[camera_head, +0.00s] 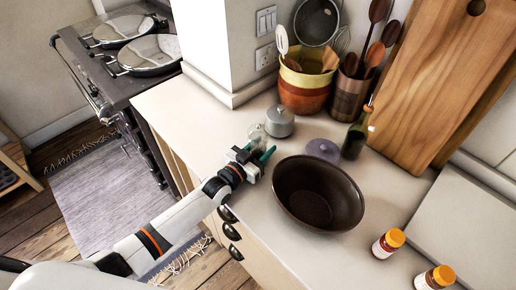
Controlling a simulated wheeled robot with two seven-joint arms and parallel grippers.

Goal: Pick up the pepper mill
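My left arm comes in from the lower left, and its gripper (259,155) is over the counter's front part. Its two teal fingertips are apart with a gap between them, and I see nothing held. Just beyond the fingertips stands a small clear, glass-like item (256,132), partly hidden by the gripper; it may be the pepper mill, but I cannot tell for sure. A grey lidded pot (280,121) stands close behind it to the right. My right gripper is not in view.
A dark bowl (312,196) stands right of my gripper, with a purple-grey lidded item (323,149) and a dark bottle (355,137) behind. Utensil pots (303,95) stand at the wall. Two orange-capped jars (388,243) are lower right. The counter (185,112) is clear at left.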

